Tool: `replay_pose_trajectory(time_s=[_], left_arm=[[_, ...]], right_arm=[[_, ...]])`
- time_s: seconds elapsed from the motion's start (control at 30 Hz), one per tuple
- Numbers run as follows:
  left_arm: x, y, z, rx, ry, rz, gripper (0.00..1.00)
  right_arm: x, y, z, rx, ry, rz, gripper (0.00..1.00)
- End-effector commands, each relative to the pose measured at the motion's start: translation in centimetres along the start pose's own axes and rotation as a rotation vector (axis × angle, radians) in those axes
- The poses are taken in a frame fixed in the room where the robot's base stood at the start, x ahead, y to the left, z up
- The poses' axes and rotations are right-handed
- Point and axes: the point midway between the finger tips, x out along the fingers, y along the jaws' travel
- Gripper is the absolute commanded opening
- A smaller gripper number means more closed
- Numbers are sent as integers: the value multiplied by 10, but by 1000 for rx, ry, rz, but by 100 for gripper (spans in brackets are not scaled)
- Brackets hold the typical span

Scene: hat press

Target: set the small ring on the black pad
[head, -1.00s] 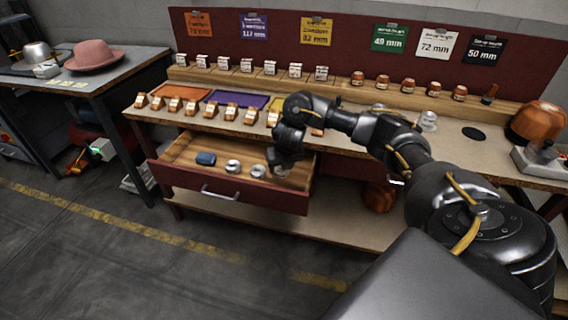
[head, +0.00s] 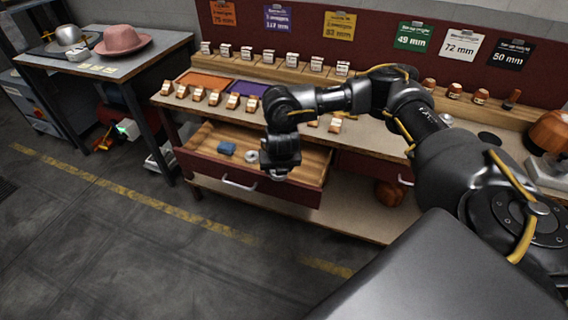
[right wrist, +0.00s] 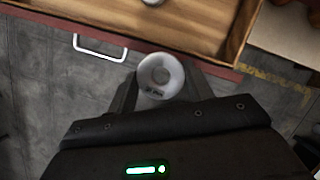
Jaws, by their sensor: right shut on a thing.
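My right gripper (head: 280,168) is shut on a pale silver ring (right wrist: 161,92), seen face-on with small dark markings in the right wrist view. The gripper is at the front of the open drawer (head: 247,186); in the wrist view the ring shows just outside the drawer's front edge. Another silver ring (head: 252,156) lies in the drawer. The black pad (head: 489,138) is a dark disc flat on the bench at the right, well away from the gripper and partly behind my right arm. My left gripper is out of view.
A blue object (head: 227,148) lies in the drawer. Orange (head: 205,79) and purple (head: 248,89) mats with several wooden blocks occupy the bench's left. A copper dome (head: 549,130) stands right of the pad. A pink hat (head: 124,40) is on the side table.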

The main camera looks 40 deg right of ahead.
Motion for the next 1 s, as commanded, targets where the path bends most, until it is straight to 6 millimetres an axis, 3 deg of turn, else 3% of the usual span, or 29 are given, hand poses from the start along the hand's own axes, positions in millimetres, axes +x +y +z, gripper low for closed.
replay_pose_trajectory(time_s=[0.27, 0.47, 0.7, 0.83, 1.0], left_arm=[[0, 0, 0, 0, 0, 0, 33], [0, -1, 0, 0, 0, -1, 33], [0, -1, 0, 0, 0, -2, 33], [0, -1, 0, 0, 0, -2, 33], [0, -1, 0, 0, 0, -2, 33]], right_arm=[[-31, 27, -12, 411, -14, -175, 25], [-68, 42, -29, 952, -12, -393, 25], [-129, 47, -51, 1750, 3, -722, 25], [-158, 46, -59, 2080, 9, -863, 25], [-183, 45, -64, 2345, 8, -974, 25]])
